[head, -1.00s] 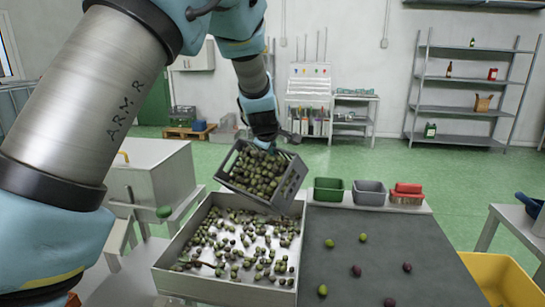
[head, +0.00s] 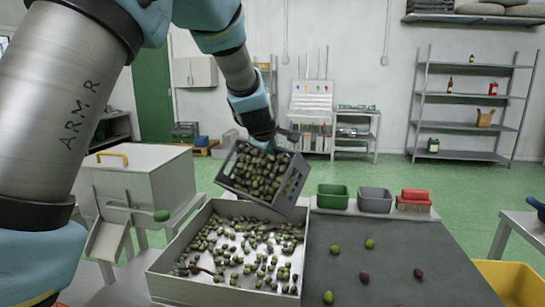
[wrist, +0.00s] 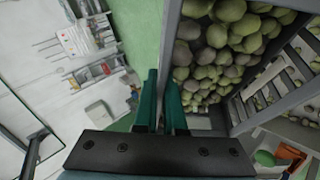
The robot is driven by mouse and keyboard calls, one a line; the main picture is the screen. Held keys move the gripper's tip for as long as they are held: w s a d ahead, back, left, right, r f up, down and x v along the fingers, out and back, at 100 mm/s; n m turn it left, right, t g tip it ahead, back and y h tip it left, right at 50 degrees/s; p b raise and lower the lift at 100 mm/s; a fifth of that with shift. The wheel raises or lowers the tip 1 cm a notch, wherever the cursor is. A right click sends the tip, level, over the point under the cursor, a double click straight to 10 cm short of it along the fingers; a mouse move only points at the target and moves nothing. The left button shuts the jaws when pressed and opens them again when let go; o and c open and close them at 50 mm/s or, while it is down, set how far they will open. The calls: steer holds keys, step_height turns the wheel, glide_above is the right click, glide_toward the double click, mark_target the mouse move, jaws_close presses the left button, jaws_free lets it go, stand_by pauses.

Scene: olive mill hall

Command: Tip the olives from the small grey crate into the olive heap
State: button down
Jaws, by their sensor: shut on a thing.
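My gripper (head: 266,142) is shut on the crate's far upper rim. In the wrist view, its green fingers (wrist: 160,92) close on the crate wall, with olives (wrist: 215,50) to the right. The olive heap (head: 240,250) is a loose, uneven spread of olives in the tray (head: 190,285), with bare metal between them.
A dark mat (head: 400,260) with several single olives lies right of the tray. A yellow crate (head: 515,280) is at lower right, a metal hopper (head: 140,175) at left.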

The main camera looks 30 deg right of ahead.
steer(key=shift+s+a+r+n+t+h+b, duration=0.2)
steer(key=shift+a+t+h+b, duration=0.3)
steer(key=shift+b, duration=2.85)
steer(key=shift+s+a+r+n+t+h+b, duration=0.2)
steer(key=shift+a+h+b, duration=0.5)
steer(key=shift+b, duration=2.6)
steer(key=a+b, duration=0.1)
steer(key=b, duration=0.5)
steer(key=a+t+h+b, duration=0.1)
steer(key=b, duration=0.5)
steer(key=shift+s+a+f+n+h, duration=0.1)
steer(key=shift+s+a+n+h, duration=0.2)
steer(key=shift+s+a, duration=0.05)
steer(key=a+b, duration=0.1)
steer(key=b, duration=0.4)
steer(key=s+a+h+b, duration=0.1)
steer(key=b, duration=0.5)
steer(key=a+f+t+h+b, duration=0.1)
steer(key=b, duration=0.5)
steer(key=shift+s+a+f+n, duration=0.1)
steer(key=shift+s+a+n, duration=0.05)
steer(key=shift+a+n, duration=0.25)
steer(key=a+b, duration=0.1)
steer(key=b, duration=0.3)
steer(key=a+t+h+b, duration=0.1)
steer(key=b, duration=0.4)
steer(key=shift+s+a+f+n, duration=0.2)
steer(key=shift+s+n, duration=0.1)
steer(key=shift+s, duration=0.05)
